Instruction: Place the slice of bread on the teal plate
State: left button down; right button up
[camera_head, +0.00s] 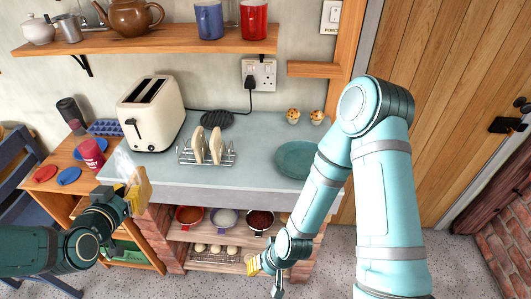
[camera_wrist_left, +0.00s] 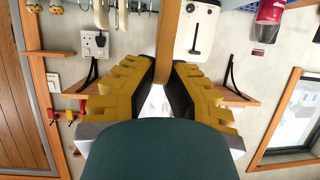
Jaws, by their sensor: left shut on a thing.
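The slice of bread (camera_head: 144,187) is brown at its edge and is held in my left gripper (camera_head: 133,200), off the counter's front left corner. In the left wrist view the slice (camera_wrist_left: 168,40) stands edge-on between the yellow fingers of my left gripper (camera_wrist_left: 167,88), which are shut on it. The teal plate (camera_head: 297,160) lies on the right part of the counter, empty where it shows; my right arm passes close to its right side. My right gripper (camera_head: 262,264) hangs low in front of the shelves, apart from the plate; its opening is unclear.
A toast rack (camera_head: 207,157) with two slices stands mid-counter, beside a cream toaster (camera_head: 152,113). Two muffins (camera_head: 305,116) sit behind the plate. A wooden shelf (camera_head: 150,40) with mugs overhangs the back. Counter (camera_head: 255,150) between rack and plate is clear.

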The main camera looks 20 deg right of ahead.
aim_at(303, 161)
jog(key=l+u, duration=0.15)
jog(key=l, duration=0.35)
jog(key=k+l+u, duration=0.15)
jog(key=l, duration=0.3)
jog(key=l+u, duration=0.15)
jog(key=l, duration=0.3)
jog(key=l+u, duration=0.15)
jog(key=l, duration=0.35)
jog(key=k+l+u, duration=0.15)
jog(key=l, duration=0.3)
jog(key=k+l+u, duration=0.15)
jog(key=l, duration=0.35)
jog(key=l+u, duration=0.1)
jog(key=l, duration=0.2)
jog(key=i+l+u, duration=0.1)
jog(key=l, duration=0.15)
jog(key=i, duration=0.4)
